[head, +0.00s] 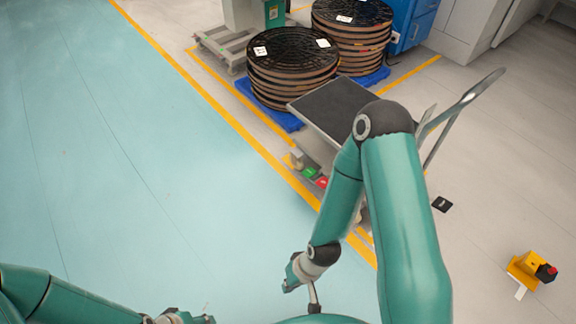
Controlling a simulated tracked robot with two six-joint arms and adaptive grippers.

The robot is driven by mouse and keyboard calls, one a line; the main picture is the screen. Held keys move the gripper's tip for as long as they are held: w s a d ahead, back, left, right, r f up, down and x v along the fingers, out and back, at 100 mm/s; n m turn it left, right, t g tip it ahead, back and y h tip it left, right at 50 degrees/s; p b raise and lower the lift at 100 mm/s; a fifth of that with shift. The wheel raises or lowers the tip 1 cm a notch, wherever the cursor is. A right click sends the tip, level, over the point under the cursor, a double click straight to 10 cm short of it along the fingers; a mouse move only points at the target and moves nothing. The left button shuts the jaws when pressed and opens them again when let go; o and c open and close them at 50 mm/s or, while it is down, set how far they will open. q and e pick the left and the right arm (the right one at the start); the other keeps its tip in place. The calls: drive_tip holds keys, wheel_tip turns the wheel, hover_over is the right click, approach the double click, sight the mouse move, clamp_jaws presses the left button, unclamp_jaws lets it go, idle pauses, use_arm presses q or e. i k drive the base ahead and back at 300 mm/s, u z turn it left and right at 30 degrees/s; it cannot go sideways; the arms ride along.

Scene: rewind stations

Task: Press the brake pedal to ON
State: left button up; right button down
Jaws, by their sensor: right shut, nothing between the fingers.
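A cart (335,108) with a dark flat top stands beyond my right arm. Low on its near side are a green pedal (310,173) and a red pedal (322,182); their labels and which one is down are too small to tell. My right forearm covers part of the cart's lower side. My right gripper (290,284) is shut and empty, low in front of the cart and apart from the pedals. My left gripper (185,317) is at the bottom edge, partly cut off; its jaws cannot be made out.
Black reels (293,52) are stacked on blue pallets behind the cart. The cart's push handle (470,95) rises at the right. A yellow unit with a red button (530,268) lies on the floor at the right. The blue-green floor (130,130) on the left is clear.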

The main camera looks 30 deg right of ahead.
sight(318, 179)
drive_tip(key=z, duration=0.15)
drive_tip(key=i, duration=1.4)
drive_tip(key=z, duration=0.85)
drive_tip(key=i, duration=0.5)
drive_tip(key=z, duration=0.3)
drive_tip(key=k, duration=0.95)
drive_tip(key=z, duration=0.2)
drive_tip(key=i, duration=0.95)
drive_tip(key=u, duration=0.1)
